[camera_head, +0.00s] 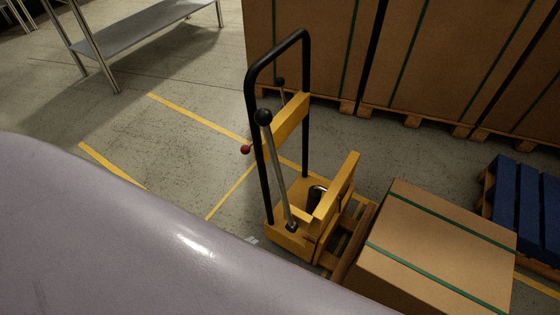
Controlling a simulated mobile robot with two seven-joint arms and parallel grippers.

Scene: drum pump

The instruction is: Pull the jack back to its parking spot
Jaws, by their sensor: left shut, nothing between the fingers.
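The jack (290,243) is yellow with a tall black hoop handle (250,100). It stands upright in the middle of the head view. A grey lever with a black ball knob (264,117) leans against the hoop side, and a small red knob (245,149) sticks out at the left. Yellow floor lines (195,118) mark a spot on the floor behind and left of the jack. A wooden pallet (352,243) with a strapped carton (435,245) is at the jack's right side; whether forks are under it is hidden. Neither gripper's fingers can be seen.
A large smooth pale purple surface (150,235) close to the camera fills the lower left and hides the floor there. Tall strapped cartons (310,45) on pallets stand behind. A metal shelf table (150,28) stands upper left.

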